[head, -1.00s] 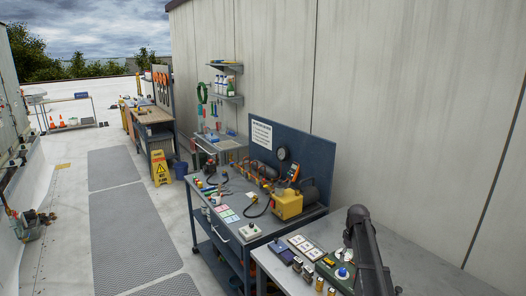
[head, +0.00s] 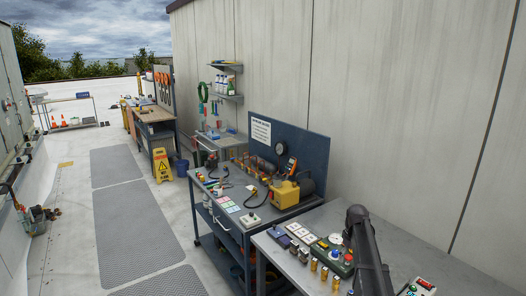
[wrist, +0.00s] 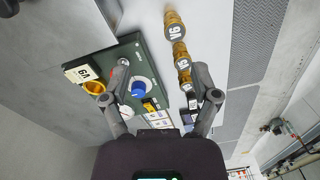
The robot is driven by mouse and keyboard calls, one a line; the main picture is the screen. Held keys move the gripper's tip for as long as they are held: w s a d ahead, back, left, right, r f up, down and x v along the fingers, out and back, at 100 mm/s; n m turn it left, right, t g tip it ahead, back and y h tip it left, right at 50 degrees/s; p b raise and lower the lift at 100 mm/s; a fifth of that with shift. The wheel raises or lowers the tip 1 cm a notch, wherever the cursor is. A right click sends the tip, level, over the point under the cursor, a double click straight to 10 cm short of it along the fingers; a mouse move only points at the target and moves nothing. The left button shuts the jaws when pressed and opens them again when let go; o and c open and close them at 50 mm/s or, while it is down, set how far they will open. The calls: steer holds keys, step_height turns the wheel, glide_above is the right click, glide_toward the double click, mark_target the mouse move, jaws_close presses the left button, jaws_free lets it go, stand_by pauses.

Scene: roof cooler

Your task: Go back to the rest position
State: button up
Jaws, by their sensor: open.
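My gripper (wrist: 162,72) is open and empty in the wrist view, its two fingers apart. It faces the bench top, with a dark green panel (wrist: 92,60) behind and beside the left finger. A row of brass cylinders (wrist: 175,22) with marked caps stands near the right finger, one reading V6. Whether the fingers touch anything is unclear. In the head view my dark arm rises at the lower right, and the gripper is hidden there.
The grey bench (head: 395,245) holds the green panel (head: 318,247), brass cylinders (head: 313,264) and white cards (head: 301,232). A tool cart (head: 220,218) stands beyond. Floor mats (head: 135,220) lie left; a yellow sign (head: 161,166) stands behind.

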steer(key=s+a+f+m+b, duration=0.1)
steer(key=s+a+f+b, duration=0.2)
steer(key=s+a, duration=0.2)
steer(key=s+a+f+m+b, duration=0.1)
steer(key=s+a+f+b, duration=0.2)
steer(key=s, duration=0.9)
steer(key=s+a+f+m+b, duration=0.2)
steer(key=s+a+f+b, duration=0.2)
steer(key=s+a, duration=0.3)
steer(key=shift+s+a, duration=0.4)
steer(key=shift+s, duration=0.85)
